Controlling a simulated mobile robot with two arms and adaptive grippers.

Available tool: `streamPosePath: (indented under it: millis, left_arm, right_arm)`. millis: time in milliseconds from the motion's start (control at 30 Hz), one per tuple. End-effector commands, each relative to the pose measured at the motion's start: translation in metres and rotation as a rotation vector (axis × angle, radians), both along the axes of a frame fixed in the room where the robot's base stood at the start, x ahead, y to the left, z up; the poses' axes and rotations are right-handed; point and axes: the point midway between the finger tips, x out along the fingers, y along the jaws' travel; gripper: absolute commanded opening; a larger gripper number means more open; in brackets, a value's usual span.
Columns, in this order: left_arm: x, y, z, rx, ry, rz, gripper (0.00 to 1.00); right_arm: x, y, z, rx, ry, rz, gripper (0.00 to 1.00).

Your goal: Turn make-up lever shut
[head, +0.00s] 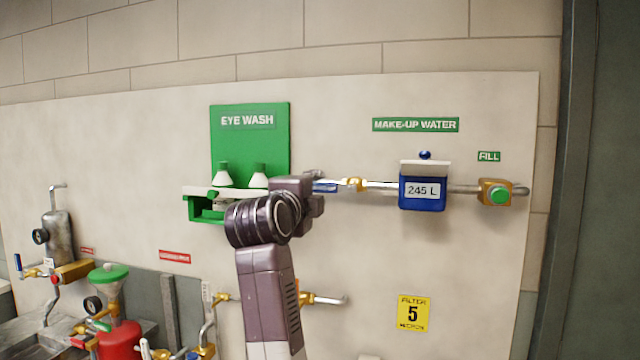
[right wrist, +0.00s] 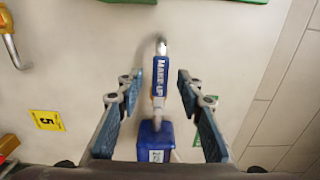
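The make-up lever is a blue handle (head: 325,187) lettered MAKE-UP, in line with the silver pipe, left of its brass valve (head: 353,184). In the right wrist view the lever (right wrist: 160,77) lies between my right gripper's two fingers (right wrist: 160,84), with a gap on both sides. The right gripper is open and empty. In the head view my right arm comes up from below, and the gripper (head: 312,190) is at the lever's left end, mostly hidden behind my wrist. My left gripper is not in view.
Right along the pipe are a blue meter (head: 423,189) reading 245 L and a brass fill valve with a green button (head: 496,193). A green eye wash station (head: 249,145) stands close left of my wrist. Other pipes and a red vessel (head: 119,340) are at lower left.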

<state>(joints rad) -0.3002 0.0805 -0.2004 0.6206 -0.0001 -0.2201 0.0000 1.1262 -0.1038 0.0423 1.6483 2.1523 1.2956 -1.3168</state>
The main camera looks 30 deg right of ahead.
Motion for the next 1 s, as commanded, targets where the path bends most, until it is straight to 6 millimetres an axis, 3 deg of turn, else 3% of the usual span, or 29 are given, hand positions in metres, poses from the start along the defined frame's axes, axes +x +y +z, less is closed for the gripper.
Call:
streamPosePath:
  millis: [233,600,900,1000]
  left_arm:
    - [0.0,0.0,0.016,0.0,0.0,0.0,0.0]
    - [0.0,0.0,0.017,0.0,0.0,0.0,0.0]
    - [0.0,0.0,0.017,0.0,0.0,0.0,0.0]
    - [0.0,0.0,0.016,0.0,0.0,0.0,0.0]
  right_arm:
    - [0.022,-0.026,0.002,-0.001,0.002,-0.002,0.34]
    - [0.026,-0.031,0.0,-0.001,-0.002,-0.001,0.34]
    - [0.026,-0.031,0.0,-0.001,-0.002,-0.001,0.01]
    - [0.026,-0.031,0.0,0.0,-0.001,-0.001,0.0]
